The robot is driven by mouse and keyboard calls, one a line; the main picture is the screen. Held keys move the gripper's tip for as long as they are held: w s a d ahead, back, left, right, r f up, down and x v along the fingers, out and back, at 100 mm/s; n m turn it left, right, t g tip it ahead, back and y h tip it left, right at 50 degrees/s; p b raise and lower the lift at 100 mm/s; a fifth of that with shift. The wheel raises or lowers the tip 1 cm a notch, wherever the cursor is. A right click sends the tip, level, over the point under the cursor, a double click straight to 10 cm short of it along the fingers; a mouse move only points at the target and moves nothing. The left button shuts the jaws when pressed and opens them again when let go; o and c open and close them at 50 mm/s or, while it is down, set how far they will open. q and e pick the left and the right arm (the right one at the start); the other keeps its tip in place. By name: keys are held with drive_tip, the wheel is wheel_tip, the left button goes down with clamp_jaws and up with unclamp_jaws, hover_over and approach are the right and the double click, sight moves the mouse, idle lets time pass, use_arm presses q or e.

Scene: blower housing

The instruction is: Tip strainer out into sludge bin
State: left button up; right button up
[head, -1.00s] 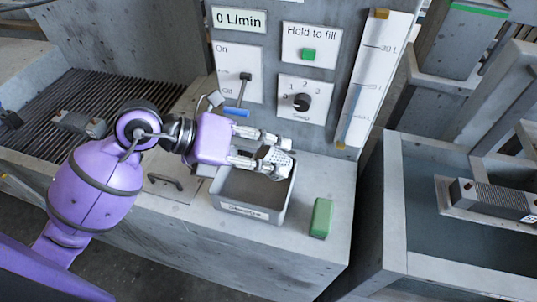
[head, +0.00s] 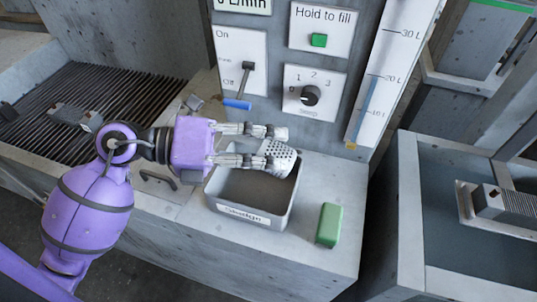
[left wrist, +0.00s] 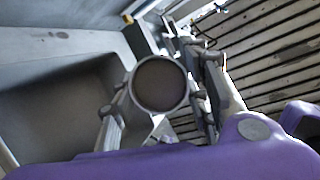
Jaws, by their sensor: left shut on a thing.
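My left gripper (head: 270,146) is shut on the strainer (head: 283,158), a small pale cup with a perforated wall. It holds the strainer over the back right part of the sludge bin (head: 245,217), an open grey tray with a blurred front label. The strainer lies tilted on its side, its holes showing in the head view. In the left wrist view, the strainer (left wrist: 160,83) shows as a round rim around a dark brown inside; I cannot tell whether that is sludge. The bin (left wrist: 60,98) lies to its left there. My right gripper is out of view.
A green block (head: 329,225) stands on the ledge right of the bin. Behind is a panel with a lever (head: 246,78), a knob (head: 310,95), a green button (head: 319,40) and a level gauge (head: 390,75). A slatted grate (head: 110,95) lies left, a water-filled basin (head: 470,250) right.

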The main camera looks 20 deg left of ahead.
use_arm(q)
drive_tip(key=shift+a+n+t+h+b, duration=0.2)
drive_tip(key=shift+n+t+h+b, duration=0.1)
drive_tip(key=shift+h+b, duration=0.35)
drive_tip(key=shift+r+h, duration=0.15)
drive_tip(key=shift+h, duration=0.3)
drive_tip(key=shift+a+r+b, duration=0.1)
drive_tip(key=shift+b, duration=0.2)
